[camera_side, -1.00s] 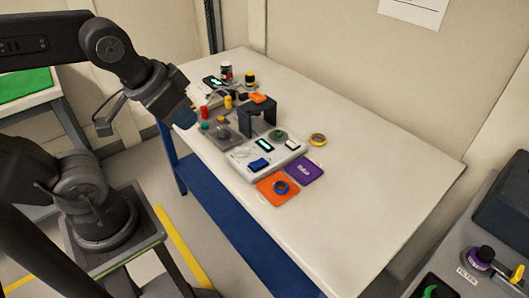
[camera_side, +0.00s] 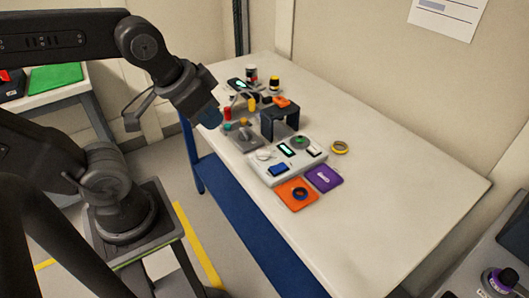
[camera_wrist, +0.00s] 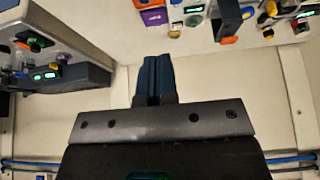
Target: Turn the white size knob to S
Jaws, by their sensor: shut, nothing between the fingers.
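The white size knob (camera_side: 264,155) appears as a small pale round knob at the left of a light control panel (camera_side: 310,163) on the table. Its pointer and lettering are too small to read. My gripper (camera_side: 211,117) is up and to the left of the panel, apart from the knob and touching nothing that I can see. In the wrist view, my gripper's blue fingers (camera_wrist: 153,60) are together and empty. The panel (camera_wrist: 190,6) is partly cut off by the top edge there, and I cannot make out the white knob.
A dark bridge-shaped stand (camera_side: 279,121) is behind the panel. Orange (camera_side: 296,198) and purple (camera_side: 323,178) cards lie before it. A grey box with coloured controls (camera_side: 241,139) is to its left. A tape roll (camera_side: 339,148) lies to the right. The table's right side (camera_side: 400,190) is clear.

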